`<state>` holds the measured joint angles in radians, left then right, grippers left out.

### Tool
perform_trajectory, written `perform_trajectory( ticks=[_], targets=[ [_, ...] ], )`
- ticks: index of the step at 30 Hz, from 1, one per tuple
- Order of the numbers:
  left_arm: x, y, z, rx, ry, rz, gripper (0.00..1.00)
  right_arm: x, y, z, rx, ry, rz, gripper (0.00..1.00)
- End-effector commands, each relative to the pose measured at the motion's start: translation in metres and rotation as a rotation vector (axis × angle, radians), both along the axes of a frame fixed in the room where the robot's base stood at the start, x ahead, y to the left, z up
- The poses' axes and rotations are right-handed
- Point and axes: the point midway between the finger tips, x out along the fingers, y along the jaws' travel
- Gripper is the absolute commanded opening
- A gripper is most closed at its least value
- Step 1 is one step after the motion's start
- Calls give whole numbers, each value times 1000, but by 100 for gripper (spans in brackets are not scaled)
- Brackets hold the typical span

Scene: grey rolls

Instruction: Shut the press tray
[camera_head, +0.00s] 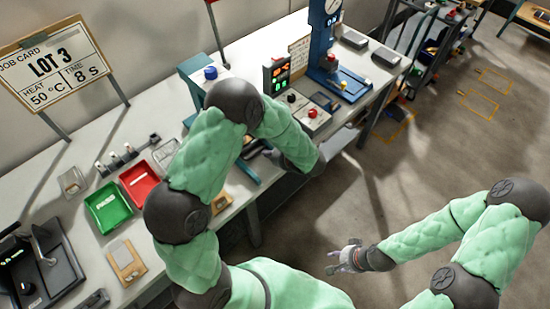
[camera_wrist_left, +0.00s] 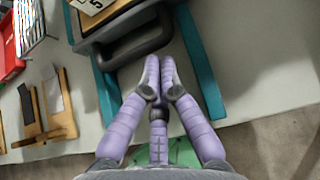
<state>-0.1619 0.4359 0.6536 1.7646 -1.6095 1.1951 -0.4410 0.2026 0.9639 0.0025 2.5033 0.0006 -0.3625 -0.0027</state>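In the left wrist view the press tray (camera_wrist_left: 128,48) is dark grey, with a raised, rounded handle bar. It lies between two teal rails (camera_wrist_left: 201,65). My left gripper (camera_wrist_left: 159,75) has its purple fingers drawn together, tips almost touching, close to the tray's front edge. I see nothing between the tips, and cannot tell if they touch the tray. In the head view my left arm covers this gripper and most of the press (camera_head: 200,78). My right gripper (camera_head: 345,258) hangs over the floor, away from the bench; its finger gap is too small to judge.
A green bin (camera_head: 108,208) and a red bin (camera_head: 139,181) stand on the bench left of my left arm. Wooden-based holders (camera_head: 126,260) lie near the bench's front edge. A blue press stand (camera_head: 322,40) is further back.

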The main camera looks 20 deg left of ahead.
Motion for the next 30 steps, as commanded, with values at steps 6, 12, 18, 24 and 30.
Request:
perform_trajectory(
  ticks=[6,12,18,24,30],
  targets=[
    [1,4,0,0,0,0,0,0,0,-1,0,0,0,40],
    [2,4,0,0,-1,1,0,0,0,-1,0,0,0,40],
    [12,30,-2,0,-2,6,0,0,0,-7,0,0,0,40],
    [21,52,-1,1,-1,3,0,0,0,-11,0,0,0,40],
    [22,53,0,1,0,0,0,0,0,-11,0,0,0,40]
  ],
)
